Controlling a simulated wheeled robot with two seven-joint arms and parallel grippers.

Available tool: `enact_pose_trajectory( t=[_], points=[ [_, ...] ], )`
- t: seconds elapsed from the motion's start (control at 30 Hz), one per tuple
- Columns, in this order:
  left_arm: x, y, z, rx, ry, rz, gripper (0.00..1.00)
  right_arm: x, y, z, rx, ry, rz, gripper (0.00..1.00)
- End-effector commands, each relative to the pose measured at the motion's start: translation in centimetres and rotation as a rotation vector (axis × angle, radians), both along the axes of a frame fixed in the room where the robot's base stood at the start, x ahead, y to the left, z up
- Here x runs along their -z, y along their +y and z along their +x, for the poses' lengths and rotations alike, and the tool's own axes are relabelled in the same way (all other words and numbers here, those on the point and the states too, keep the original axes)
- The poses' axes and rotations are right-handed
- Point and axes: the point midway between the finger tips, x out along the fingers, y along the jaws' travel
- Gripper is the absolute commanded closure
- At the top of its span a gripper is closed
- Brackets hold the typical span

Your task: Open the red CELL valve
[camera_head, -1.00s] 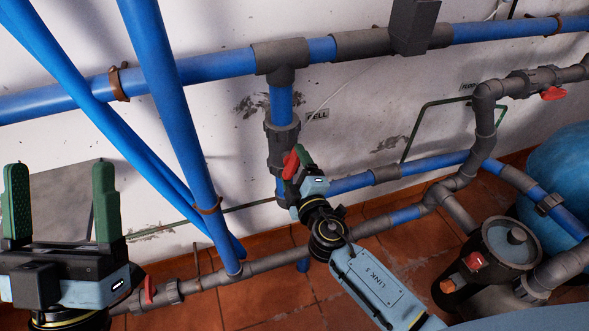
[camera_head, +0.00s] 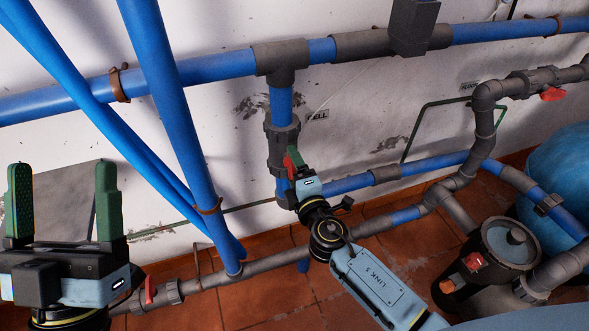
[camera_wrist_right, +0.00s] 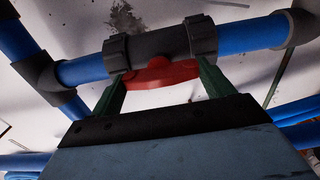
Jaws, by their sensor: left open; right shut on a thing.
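The CELL label (camera_head: 318,115) is on the wall beside a vertical blue pipe with a grey valve body (camera_head: 281,140). The valve's red handle (camera_head: 287,163) shows as a narrow strip, partly hidden by my right gripper (camera_head: 296,160). In the right wrist view, the red handle (camera_wrist_right: 160,74) lies between the green fingers of my right gripper (camera_wrist_right: 158,88), which is shut on it. There the handle looks roughly in line with the pipe. My left gripper (camera_head: 62,205) is open and empty at the left, away from the valve.
Other red handles show on a lower left pipe (camera_head: 150,289) and an upper right pipe (camera_head: 552,94). Slanting blue pipes (camera_head: 172,110) stand between my grippers. A dark filter housing (camera_head: 500,250) and a blue tank (camera_head: 562,165) are at the right.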

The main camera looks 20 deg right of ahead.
Motion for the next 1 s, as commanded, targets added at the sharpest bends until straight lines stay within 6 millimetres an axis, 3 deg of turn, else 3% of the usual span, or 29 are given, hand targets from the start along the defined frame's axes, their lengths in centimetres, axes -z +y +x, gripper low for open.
enact_pose_trajectory(
  t=[0.17,0.2,0.33,0.67,0.77,1.0],
  points=[
    [0.0,0.0,0.0,0.0,0.0,0.0,0.2,0.1,0.0,0.0,-0.001,0.001,-0.01,0.43],
    [0.0,0.0,0.0,0.0,0.0,0.0,0.2,0.1,0.0,0.0,-0.001,0.001,-0.01,0.16],
    [0.0,0.0,0.0,0.0,-0.001,0.0,0.2,0.1,0.0,0.0,-0.001,0.001,-0.007,0.0],
    [0.0,0.0,0.0,0.0,0.002,0.001,0.2,0.1,0.0,-0.6,-0.001,0.001,-0.004,0.0],
    [0.1,-0.1,0.2,0.0,0.011,0.004,0.2,0.1,-0.1,-1.9,-0.002,0.003,-0.003,0.0],
    [0.5,-0.2,0.5,0.001,0.043,0.012,0.2,0.2,-0.3,-7.0,-0.001,0.004,-0.005,0.0]
  ],
)
